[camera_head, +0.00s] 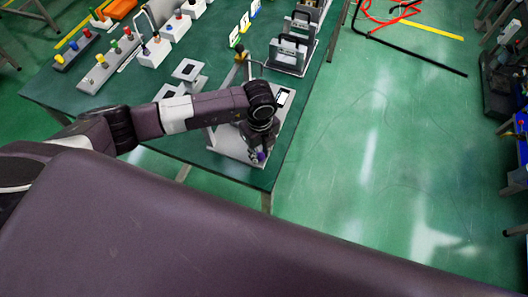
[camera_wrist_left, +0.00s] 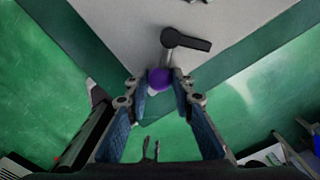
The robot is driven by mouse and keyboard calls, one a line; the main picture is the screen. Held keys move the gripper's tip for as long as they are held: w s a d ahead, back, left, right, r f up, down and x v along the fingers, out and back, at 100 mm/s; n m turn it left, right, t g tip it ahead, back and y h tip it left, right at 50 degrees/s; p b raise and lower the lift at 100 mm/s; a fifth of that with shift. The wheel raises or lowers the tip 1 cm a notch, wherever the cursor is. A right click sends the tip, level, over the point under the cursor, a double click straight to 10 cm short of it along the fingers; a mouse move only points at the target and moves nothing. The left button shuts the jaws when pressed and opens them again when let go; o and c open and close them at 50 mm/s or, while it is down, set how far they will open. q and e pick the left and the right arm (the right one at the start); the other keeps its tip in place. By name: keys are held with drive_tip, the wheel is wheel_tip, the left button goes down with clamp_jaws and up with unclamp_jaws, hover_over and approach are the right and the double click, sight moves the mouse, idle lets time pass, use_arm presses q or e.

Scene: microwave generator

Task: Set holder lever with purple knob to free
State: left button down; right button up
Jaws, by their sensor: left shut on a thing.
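The purple knob (camera_head: 261,156) shows at the end of my left arm in the head view, near the front corner of the green table. In the left wrist view the purple knob (camera_wrist_left: 159,78) sits between the fingertips of my left gripper (camera_wrist_left: 159,88), which is shut on it. The lever shaft under the knob is mostly hidden. The holder's pale base plate (camera_head: 232,147) lies on the table, partly covered by my left arm and gripper (camera_head: 259,148). My right gripper is not in view.
A black-handled lever (camera_wrist_left: 187,41) stands on the plate just beyond the knob. Black-handled devices (camera_head: 290,52) stand farther back on the green table (camera_head: 205,160). Boxes with coloured knobs (camera_head: 103,68) are at the left. The floor right of the table is open.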

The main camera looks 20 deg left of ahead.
use_arm(q)
drive_tip(key=m, duration=0.1)
drive_tip(key=a+m+b, duration=0.1)
drive_tip(key=m+b, duration=0.1)
drive_tip(key=m, duration=0.1)
drive_tip(key=shift+s+a, duration=0.3)
drive_tip(key=shift+s, duration=0.05)
drive_tip(key=shift+a+m+b, duration=0.3)
drive_tip(key=shift+m+b, duration=0.05)
drive_tip(key=shift+m, duration=0.35)
drive_tip(key=shift+r, duration=0.1)
drive_tip(key=c, duration=1.7)
unclamp_jaws()
drive_tip(key=shift+s, duration=0.15)
drive_tip(key=shift+o, duration=0.2)
wheel_tip(320, 180, up, 12)
